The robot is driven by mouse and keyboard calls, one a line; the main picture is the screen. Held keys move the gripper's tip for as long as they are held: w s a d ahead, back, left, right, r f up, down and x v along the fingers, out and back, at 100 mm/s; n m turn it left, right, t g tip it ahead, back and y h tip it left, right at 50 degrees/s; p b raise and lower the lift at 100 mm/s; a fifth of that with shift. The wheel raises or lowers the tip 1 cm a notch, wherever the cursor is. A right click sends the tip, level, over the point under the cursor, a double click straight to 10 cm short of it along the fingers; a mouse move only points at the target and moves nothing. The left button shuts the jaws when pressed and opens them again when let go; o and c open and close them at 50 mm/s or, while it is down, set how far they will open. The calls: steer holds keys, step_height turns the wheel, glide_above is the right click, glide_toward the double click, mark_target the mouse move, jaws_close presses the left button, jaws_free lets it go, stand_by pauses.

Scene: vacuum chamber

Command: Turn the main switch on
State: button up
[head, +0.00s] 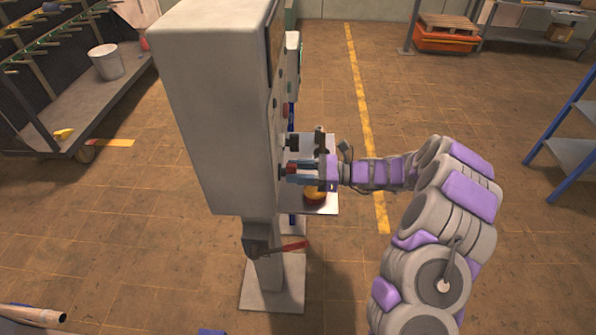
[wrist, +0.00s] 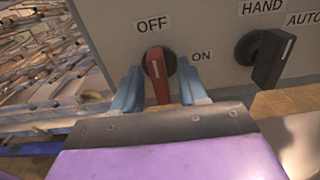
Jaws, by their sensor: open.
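The main switch is a red rotary handle (wrist: 158,72) on a grey panel, with OFF lettered above it and ON to its right in the wrist view. Its white mark points up toward OFF, slightly tilted. In the head view the red handle (head: 291,169) sits on the right face of the grey cabinet (head: 217,110). My gripper (wrist: 161,88) is open, with one blue finger on each side of the red handle. The handle lies between the fingers; I cannot tell whether they touch it. My gripper also shows at the panel in the head view (head: 297,171).
A black HAND/AUTO knob (wrist: 268,58) is close to the right of the red handle. A metal shelf (head: 323,196) with a yellow-brown round object juts out below my gripper. A red lever (head: 285,247) is low on the cabinet.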

steer(key=shift+d, duration=0.15)
jaws_close()
steer(key=shift+r+m+p, duration=0.25)
steer(key=shift+m+p, duration=0.15)
steer(key=shift+p, duration=0.75)
steer(key=shift+w+f+m+p, duration=0.1)
steer(key=shift+f+m+p, duration=0.05)
steer(key=shift+m+p, duration=2.5)
steer(key=shift+w+f+m+p, duration=0.1)
steer(key=shift+f+m+p, duration=0.05)
steer(key=shift+m+p, duration=2.45)
steer(key=shift+w+f+m+p, duration=0.15)
steer(key=shift+m+p, duration=1.8)
steer(key=shift+m, duration=1.3)
